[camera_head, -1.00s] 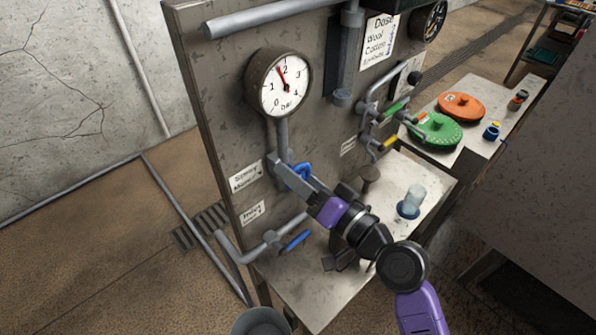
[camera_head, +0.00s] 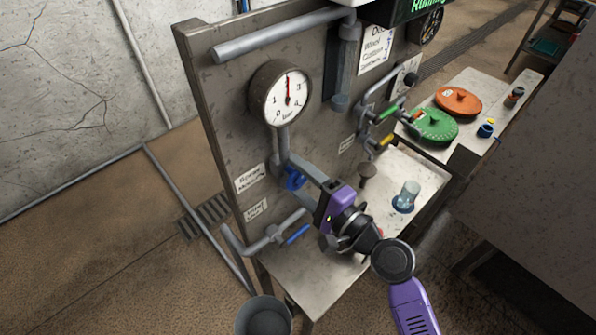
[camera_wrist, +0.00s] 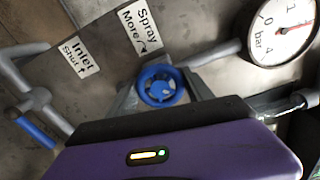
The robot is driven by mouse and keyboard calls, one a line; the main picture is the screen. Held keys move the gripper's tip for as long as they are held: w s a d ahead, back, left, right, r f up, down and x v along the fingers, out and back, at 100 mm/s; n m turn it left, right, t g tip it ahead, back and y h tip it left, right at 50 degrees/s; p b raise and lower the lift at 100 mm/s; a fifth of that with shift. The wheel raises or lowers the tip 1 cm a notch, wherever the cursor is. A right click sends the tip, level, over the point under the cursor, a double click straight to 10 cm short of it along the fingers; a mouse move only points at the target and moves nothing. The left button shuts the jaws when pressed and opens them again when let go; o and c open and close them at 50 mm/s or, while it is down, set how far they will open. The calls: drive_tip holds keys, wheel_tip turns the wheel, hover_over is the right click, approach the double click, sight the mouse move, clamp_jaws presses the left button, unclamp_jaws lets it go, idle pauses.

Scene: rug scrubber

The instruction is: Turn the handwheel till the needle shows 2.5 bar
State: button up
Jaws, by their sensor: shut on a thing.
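The blue handwheel (camera_head: 294,179) sits on the pipe below the gauge, on the upright panel. My gripper (camera_head: 302,171) is shut on it. The round white gauge (camera_head: 275,98) is marked 0 to 4 bar. Its red needle (camera_head: 288,87) points almost straight up, at about 2; the fine reading is too small to tell. The gauge (camera_wrist: 277,35) is cut off at the wrist view's right edge.
A "Spray More" label (camera_wrist: 140,27) with an arrow is beside the handwheel. A blue-levered inlet valve (camera_head: 298,234) is below it. A glass jar (camera_head: 406,196) stands on the bench. A bucket (camera_head: 263,318) stands in front.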

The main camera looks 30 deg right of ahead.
drive_tip(key=m+p, duration=0.1)
drive_tip(key=m, duration=0.2)
drive_tip(key=shift+r+p, duration=0.1)
drive_tip(key=shift+p, duration=0.25)
drive_tip(key=shift+m+p, duration=0.55)
drive_tip(key=shift+m, duration=0.85)
drive_tip(key=o, duration=1.4)
drive_tip(key=shift+b+v, duration=1.3)
drive_tip(key=shift+v, duration=2.6)
